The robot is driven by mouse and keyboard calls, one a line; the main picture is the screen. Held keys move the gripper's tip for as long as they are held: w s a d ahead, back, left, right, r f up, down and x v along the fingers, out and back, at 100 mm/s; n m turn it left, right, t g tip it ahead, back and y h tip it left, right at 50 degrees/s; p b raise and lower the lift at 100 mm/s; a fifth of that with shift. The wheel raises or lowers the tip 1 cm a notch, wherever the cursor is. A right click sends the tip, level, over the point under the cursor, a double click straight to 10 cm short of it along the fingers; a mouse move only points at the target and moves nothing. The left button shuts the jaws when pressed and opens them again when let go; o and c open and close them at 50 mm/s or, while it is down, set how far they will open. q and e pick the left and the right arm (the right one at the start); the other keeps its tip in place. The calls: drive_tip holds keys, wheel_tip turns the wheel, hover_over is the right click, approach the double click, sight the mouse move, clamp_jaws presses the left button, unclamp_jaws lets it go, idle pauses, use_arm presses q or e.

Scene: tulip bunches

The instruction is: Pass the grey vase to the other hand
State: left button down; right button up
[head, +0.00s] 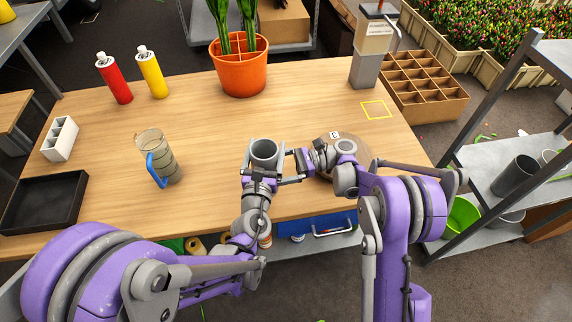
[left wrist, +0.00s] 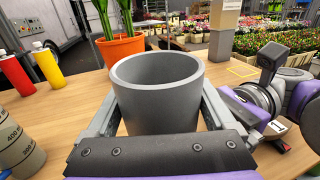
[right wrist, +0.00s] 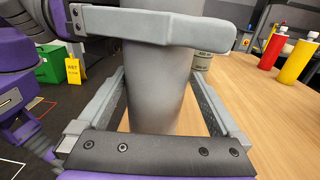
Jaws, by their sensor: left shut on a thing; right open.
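The grey vase (head: 264,152) is upright above the front middle of the table, its open rim facing up. My left gripper (head: 260,168) is shut on it; in the left wrist view the vase (left wrist: 157,95) sits between the two fingers. My right gripper (head: 290,166) reaches in from the right. In the right wrist view its open fingers (right wrist: 165,105) lie either side of the vase (right wrist: 155,85), below a grey finger of my left gripper (right wrist: 150,27) that crosses the vase. Whether the right fingers touch the vase is unclear.
A measuring jug with a blue handle (head: 160,160) stands left of the vase. An orange pot (head: 240,72), red can (head: 115,80) and yellow can (head: 152,74) stand farther back. A round wooden piece (head: 325,172) lies under my right wrist. The table middle (head: 210,125) is clear.

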use_arm(q)
drive_tip(key=shift+d, duration=0.2)
use_arm(e)
drive_tip(key=shift+x, duration=2.3)
drive_tip(key=shift+w, duration=0.1)
use_arm(q)
drive_tip(key=shift+s, duration=0.1)
use_arm(e)
drive_tip(key=c, duration=1.2)
use_arm(q)
unclamp_jaws()
use_arm(e)
drive_tip(key=shift+o, duration=0.2)
use_arm(q)
drive_tip(key=shift+a, duration=0.1)
